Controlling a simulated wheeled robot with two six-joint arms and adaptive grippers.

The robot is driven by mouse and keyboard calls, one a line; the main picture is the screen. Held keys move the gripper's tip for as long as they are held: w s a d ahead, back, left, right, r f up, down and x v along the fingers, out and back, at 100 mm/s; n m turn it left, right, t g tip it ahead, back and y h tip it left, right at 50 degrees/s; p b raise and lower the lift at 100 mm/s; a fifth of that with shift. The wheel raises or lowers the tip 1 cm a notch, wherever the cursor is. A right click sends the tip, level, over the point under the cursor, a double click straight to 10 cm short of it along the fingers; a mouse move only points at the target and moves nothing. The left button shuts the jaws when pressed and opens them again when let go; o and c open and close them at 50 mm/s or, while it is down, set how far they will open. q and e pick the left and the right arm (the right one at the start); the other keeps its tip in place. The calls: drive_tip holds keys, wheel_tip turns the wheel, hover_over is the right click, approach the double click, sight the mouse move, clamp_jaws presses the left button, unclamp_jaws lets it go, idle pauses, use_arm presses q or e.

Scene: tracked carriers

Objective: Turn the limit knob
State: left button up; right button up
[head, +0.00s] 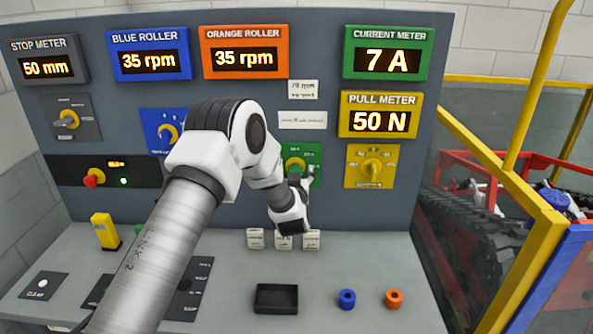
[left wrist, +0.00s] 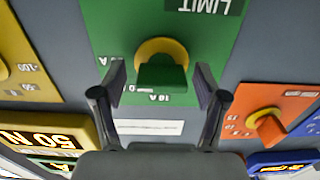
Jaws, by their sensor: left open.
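The limit knob (left wrist: 162,74) is a green grip bar on a yellow round base, on a green panel marked LIMIT (left wrist: 105,25), upside down in the left wrist view. In the head view the green panel (head: 314,170) shows behind my left wrist, with the knob (head: 294,163) partly hidden. My left gripper (left wrist: 158,80) is open, with one finger on each side of the knob's grip and a visible gap to each. In the head view the left gripper (head: 299,182) is at the green panel. My right gripper is not in view.
A yellow knob (head: 371,167) is right of the green panel. An orange knob (left wrist: 268,128) shows in the left wrist view. Displays include a current meter (head: 388,52) reading 7 A. Below are a black tray (head: 276,312), a blue ring (head: 347,308) and an orange ring (head: 394,307).

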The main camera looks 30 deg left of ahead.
use_arm(q)
drive_tip(key=shift+s+r, duration=0.15)
drive_tip(key=shift+s, duration=0.05)
drive_tip(key=shift+s+r, duration=0.1)
drive_tip(key=shift+s, duration=0.05)
drive_tip(key=c, duration=1.2)
drive_tip(key=shift+o, duration=0.2)
